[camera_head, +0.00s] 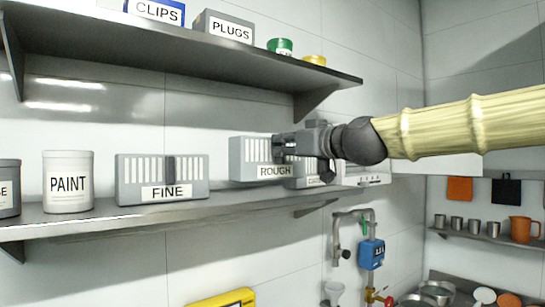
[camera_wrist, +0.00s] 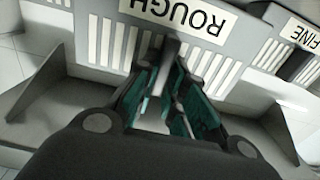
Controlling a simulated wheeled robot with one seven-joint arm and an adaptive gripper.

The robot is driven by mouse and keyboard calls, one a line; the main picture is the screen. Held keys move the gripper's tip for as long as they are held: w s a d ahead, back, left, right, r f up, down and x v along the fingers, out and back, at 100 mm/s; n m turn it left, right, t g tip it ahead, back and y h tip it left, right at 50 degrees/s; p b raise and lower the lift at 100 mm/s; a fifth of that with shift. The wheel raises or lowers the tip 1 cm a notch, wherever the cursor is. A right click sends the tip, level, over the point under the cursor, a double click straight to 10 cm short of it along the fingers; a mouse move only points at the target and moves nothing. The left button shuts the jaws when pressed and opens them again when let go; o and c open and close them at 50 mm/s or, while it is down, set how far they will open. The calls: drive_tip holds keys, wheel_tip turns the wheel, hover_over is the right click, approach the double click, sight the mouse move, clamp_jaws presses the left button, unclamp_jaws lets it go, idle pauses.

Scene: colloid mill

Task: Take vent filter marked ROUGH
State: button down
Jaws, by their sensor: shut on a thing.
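The vent filter marked ROUGH (camera_head: 250,150) is a grey box with white vertical slats and a black-on-white label. My gripper (camera_head: 285,145) is shut on its front middle, coming from the right. In the wrist view, the ROUGH filter (camera_wrist: 105,38) fills the top with its label upside down. There, the teal-padded fingers of my gripper (camera_wrist: 170,75) are on the filter's grey central rib. In the head view the filter's bottom looks a little above the shelf's front edge; I cannot tell for certain whether it touches the shelf.
The filter marked FINE (camera_head: 133,183) stands left on the lower shelf (camera_head: 100,221), beside a PAINT can (camera_head: 68,195). A partly hidden labelled grey box (camera_head: 303,184) is close at right. The upper shelf (camera_head: 180,58) overhangs, with a bracket (camera_head: 318,99) nearby.

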drive_tip(key=p+v, duration=0.4)
drive_tip(key=v, duration=0.5)
drive_tip(key=shift+d+r, duration=0.15)
drive_tip(key=shift+r, duration=0.3)
